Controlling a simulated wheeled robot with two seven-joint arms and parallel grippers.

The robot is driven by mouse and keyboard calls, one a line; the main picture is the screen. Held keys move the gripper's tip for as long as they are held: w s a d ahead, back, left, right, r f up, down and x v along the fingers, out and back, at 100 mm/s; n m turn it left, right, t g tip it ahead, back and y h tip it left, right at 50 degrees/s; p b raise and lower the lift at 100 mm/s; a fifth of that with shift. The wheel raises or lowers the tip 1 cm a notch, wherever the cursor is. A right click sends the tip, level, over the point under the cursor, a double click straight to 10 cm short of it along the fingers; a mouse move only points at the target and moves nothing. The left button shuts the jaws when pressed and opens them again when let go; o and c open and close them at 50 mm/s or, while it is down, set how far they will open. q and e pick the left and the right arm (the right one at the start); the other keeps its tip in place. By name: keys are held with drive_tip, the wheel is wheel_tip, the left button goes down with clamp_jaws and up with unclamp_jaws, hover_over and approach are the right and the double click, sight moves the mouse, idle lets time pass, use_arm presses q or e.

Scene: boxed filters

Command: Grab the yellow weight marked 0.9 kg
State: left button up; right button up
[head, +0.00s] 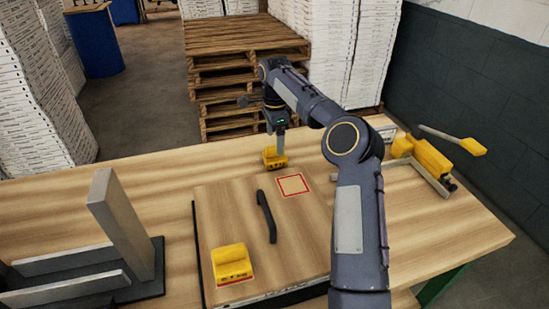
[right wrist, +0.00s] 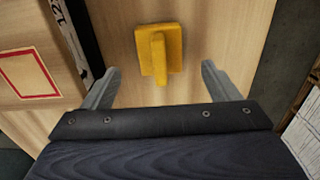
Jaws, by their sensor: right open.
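Two yellow weights show in the head view. One yellow weight (head: 274,160) stands on the table just beyond the board's far edge. The other yellow weight (head: 231,262) sits on the near left part of the board. The markings are too small to read as 0.9 kg on either. My right gripper (head: 280,148) is over the far weight, pointing down. In the right wrist view, my right gripper (right wrist: 160,68) is open, with a yellow weight (right wrist: 158,58) ahead between its spread fingers and clear space on both sides. My left gripper is out of view.
A wooden board (head: 215,205) with a black handle (head: 266,216) and a red-outlined square (head: 292,185) lies on the table. A grey metal fixture (head: 120,225) stands at left. A yellow clamp device (head: 430,157) stands at right. Pallets (head: 230,60) are behind.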

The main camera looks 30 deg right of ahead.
sight(275, 146)
wheel_tip(275, 146, down, 5)
drive_tip(key=shift+f, duration=0.1)
drive_tip(key=c, duration=1.6)
drive_tip(key=shift+c, duration=0.8)
drive_tip(key=shift+r, duration=0.3)
